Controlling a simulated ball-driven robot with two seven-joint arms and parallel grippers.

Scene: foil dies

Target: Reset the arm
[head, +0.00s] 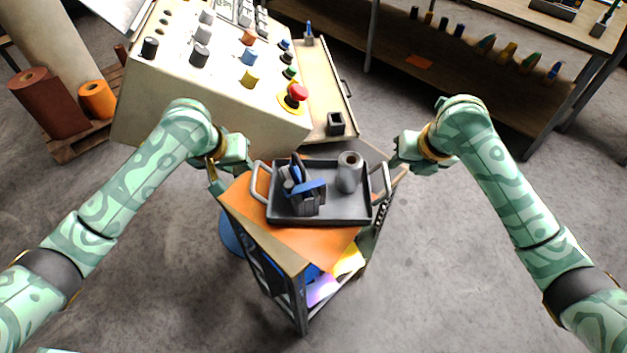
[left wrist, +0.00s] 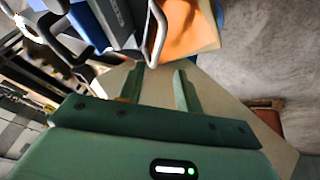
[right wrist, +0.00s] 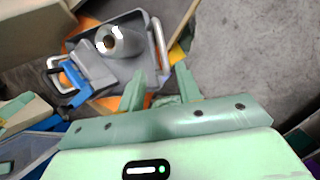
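My left gripper (head: 229,170) is just left of the grey tray (head: 335,213), which lies on the orange-topped cart (head: 300,242). In the left wrist view its two fingers (left wrist: 160,78) stand apart with nothing between them, close to a tray handle (left wrist: 157,35). My right gripper (head: 399,160) is off the tray's right side, beside its right handle (head: 384,180). In the right wrist view its fingers (right wrist: 160,80) are also apart and empty. The tray holds a grey cylinder (head: 348,178) and a grey-and-blue tool (head: 304,196).
A control console (head: 190,100) with knobs and a red button (head: 297,92) stands behind on the left. A workbench (head: 440,62) with several tools is at the back right. Brown and orange rolls (head: 48,103) stand at far left. The floor at right is clear.

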